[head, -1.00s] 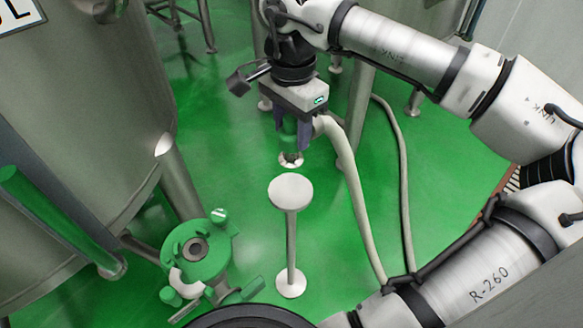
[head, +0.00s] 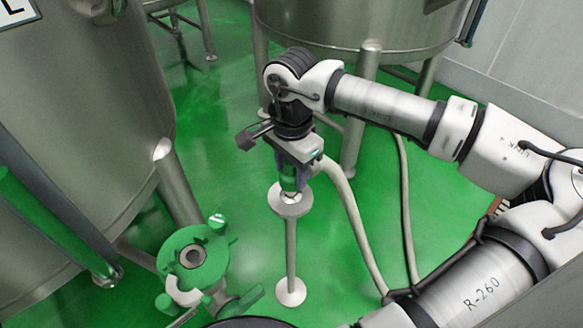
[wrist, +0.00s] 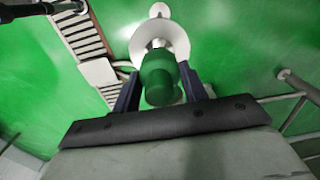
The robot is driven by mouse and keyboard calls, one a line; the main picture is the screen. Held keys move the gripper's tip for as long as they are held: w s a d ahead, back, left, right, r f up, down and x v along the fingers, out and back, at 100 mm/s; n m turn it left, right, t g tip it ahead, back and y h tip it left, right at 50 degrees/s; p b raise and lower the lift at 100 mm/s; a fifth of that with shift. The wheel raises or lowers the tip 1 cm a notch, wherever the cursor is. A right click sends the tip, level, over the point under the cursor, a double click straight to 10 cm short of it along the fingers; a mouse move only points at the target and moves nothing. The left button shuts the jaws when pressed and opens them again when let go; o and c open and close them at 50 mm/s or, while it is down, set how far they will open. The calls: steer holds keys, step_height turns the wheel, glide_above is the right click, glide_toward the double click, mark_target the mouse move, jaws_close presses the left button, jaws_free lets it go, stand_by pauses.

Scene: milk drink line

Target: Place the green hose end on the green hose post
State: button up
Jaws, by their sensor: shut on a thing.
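My gripper (head: 291,178) is shut on the green hose end (wrist: 159,78), a green cylinder with a metal lower tip. The pale hose (head: 352,222) curves from it down to the floor. The hose end stands roughly upright over the round pale plate (head: 279,207) of a slim grey post on a floor disc (head: 291,292). I take this to be the hose post, though it shows no green. The tip overlaps the plate in the head view; I cannot tell whether it touches. In the wrist view the plate (wrist: 178,38) shows partly behind the hose end.
A green ring-shaped fitting (head: 211,270) with a central hole stands left of the post. A large steel tank (head: 80,110) is at the left, another (head: 350,25) at the back. A second pale hose (head: 405,200) runs at the right. Green floor around the post is clear.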

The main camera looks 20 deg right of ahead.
steer(key=shift+f, duration=0.25)
steer(key=o, duration=1.3)
steer(key=shift+r, duration=0.1)
step_height(320, 180, up, 12)
steer(key=shift+r+p, duration=0.2)
steer(key=shift+p, duration=0.8)
